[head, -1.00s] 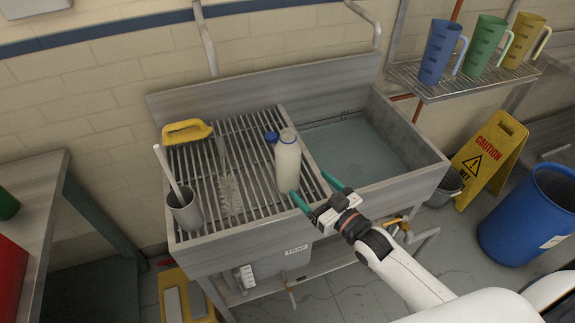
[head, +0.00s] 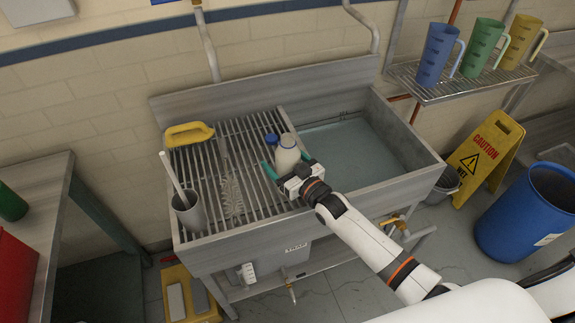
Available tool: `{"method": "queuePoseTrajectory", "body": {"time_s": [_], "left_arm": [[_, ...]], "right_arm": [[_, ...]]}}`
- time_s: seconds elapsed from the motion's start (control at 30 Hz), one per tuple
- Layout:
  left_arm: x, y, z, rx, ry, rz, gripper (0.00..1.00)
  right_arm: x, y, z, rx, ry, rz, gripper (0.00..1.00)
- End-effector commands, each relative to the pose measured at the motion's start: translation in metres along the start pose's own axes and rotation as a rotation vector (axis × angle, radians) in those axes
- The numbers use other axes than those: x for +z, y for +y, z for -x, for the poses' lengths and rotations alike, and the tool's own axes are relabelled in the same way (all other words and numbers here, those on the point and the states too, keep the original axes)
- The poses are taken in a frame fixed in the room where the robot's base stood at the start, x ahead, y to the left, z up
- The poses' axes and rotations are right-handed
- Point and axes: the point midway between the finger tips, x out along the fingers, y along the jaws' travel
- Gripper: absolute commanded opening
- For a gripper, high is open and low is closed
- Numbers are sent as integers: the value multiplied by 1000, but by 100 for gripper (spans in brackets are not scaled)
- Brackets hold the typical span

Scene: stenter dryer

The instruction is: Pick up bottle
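A cream-white bottle (head: 287,153) stands upright on the slatted drainboard of the steel sink, beside the basin. A blue cap or blue-topped item (head: 271,139) shows just behind its left side. My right gripper (head: 287,163) reaches in from the right, low in front of the bottle. Its green fingers lie one on each side of the bottle, spread wider than it. The gripper body hides the bottle's lower part, so contact cannot be seen. My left gripper is not in view.
The basin (head: 352,150) is right of the bottle. Jugs stand on a shelf (head: 462,84) at upper right.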

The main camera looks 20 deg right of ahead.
Motion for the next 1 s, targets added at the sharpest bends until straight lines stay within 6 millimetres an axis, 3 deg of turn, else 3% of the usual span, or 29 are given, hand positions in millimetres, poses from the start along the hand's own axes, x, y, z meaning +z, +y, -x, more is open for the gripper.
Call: {"method": "queuePoseTrajectory", "body": {"time_s": [0.23,0.57,0.83,1.0], "left_arm": [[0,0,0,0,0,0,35],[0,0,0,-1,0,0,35],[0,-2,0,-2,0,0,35],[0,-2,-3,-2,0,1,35]], "right_arm": [[-1,0,-1,0,1,0,82],[-1,0,-1,0,1,0,28],[3,0,-1,0,-3,0,26],[26,0,-1,1,-7,1,26]]}}
